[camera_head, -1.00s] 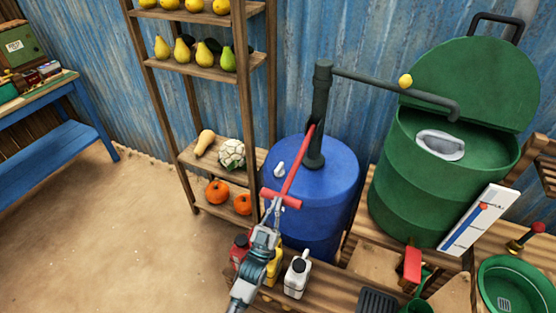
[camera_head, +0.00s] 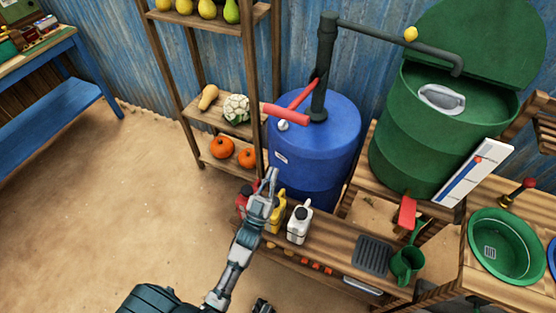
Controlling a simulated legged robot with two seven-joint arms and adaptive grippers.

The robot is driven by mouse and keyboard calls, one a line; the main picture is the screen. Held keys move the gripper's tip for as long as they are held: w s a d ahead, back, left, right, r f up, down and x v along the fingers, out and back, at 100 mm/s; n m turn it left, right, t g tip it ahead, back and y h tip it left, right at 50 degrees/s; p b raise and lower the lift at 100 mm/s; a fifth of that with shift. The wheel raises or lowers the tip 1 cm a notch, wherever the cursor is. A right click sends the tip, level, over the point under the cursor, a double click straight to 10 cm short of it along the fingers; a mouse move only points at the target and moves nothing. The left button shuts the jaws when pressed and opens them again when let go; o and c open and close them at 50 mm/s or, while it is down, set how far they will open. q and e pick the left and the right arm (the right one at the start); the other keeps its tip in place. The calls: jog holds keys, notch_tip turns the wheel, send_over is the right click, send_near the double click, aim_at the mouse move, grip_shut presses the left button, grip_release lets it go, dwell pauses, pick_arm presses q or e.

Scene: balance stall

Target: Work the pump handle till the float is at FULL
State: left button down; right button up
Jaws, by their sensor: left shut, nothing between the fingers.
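The pump (camera_head: 322,70) is a dark pipe standing on a blue barrel (camera_head: 315,150). Its red handle (camera_head: 288,114) has a crossbar and slopes out from the pipe, crossbar above the barrel's front left. A white gauge board (camera_head: 462,190) leans at the green tank (camera_head: 415,140); a blue strip runs up it to a small red marker (camera_head: 478,161), seemingly the float. I cannot read any FULL mark. My left gripper (camera_head: 269,174) is shut and empty, in front of the barrel, below and apart from the handle.
A yellow jug (camera_head: 277,213) and a white jug (camera_head: 299,223) stand close by my left gripper on a wooden bench (camera_head: 330,240). A shelf with pumpkins (camera_head: 222,147) is at the left. A green basin (camera_head: 507,245) is at the right. Sandy floor is open at the left.

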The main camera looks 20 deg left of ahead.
pick_arm(q)
jog(key=v, duration=0.2)
jog(key=shift+s+a+f, duration=0.1)
jog(key=shift+s+a, duration=0.05)
jog(key=shift+s, duration=0.15)
pick_arm(e)
jog(key=shift+a+r, duration=0.1)
jog(key=shift+r, duration=0.35)
jog(key=shift+w+d, duration=0.1)
jog(key=shift+d, duration=0.1)
dwell(1.8)
pick_arm(q)
notch_tip(320, 180, up, 18)
jog(key=g+p, duration=0.1)
jog(key=p, duration=1.5)
jog(key=shift+w, duration=0.3)
pick_arm(e)
jog(key=s+d+f, duration=0.1)
jog(key=s+f, duration=0.2)
jog(key=s, duration=0.6)
jog(key=s+d+f+g, duration=0.1)
jog(key=s+f, duration=0.3)
jog(key=s, duration=0.5)
jog(key=shift+d, duration=0.6)
pick_arm(q)
jog(key=shift+w, duration=0.1)
